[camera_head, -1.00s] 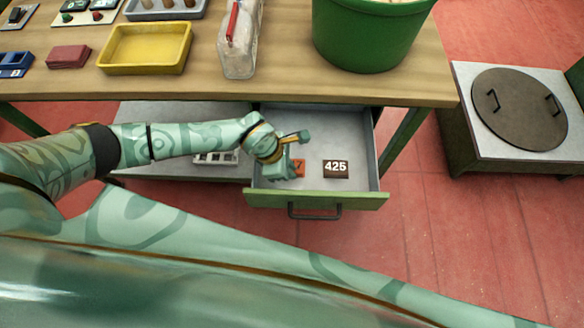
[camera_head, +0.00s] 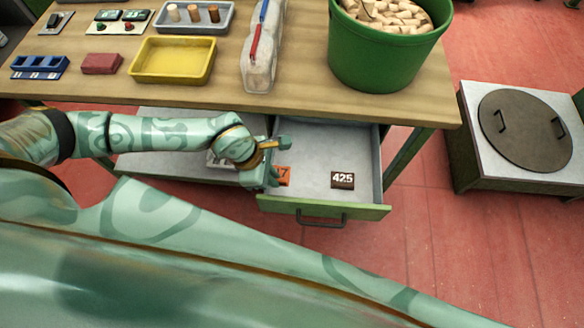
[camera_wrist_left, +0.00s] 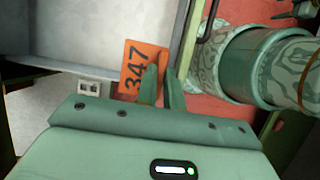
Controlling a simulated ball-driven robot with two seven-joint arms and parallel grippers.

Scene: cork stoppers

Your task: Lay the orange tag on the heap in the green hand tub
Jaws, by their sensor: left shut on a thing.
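The orange tag (camera_head: 283,176), numbered 347 in the left wrist view (camera_wrist_left: 132,66), is in the fingers of my left gripper (camera_head: 272,174), over the left front part of the open drawer (camera_head: 308,141). In the left wrist view the gripper (camera_wrist_left: 163,85) is shut on the tag's edge. Whether the tag touches the drawer floor I cannot tell. The green hand tub (camera_head: 375,60) stands on the table's right end with a heap of corks (camera_head: 392,12) in it. My right gripper is not in view.
A dark 425 tag (camera_head: 343,180) lies in the drawer. On the table (camera_head: 310,88) are a yellow tray (camera_head: 173,82), a clear holder with a red and a blue pen (camera_head: 261,70), a dark red block (camera_head: 101,64) and a blue rack (camera_head: 40,66). A lidded metal box (camera_head: 470,165) stands at right.

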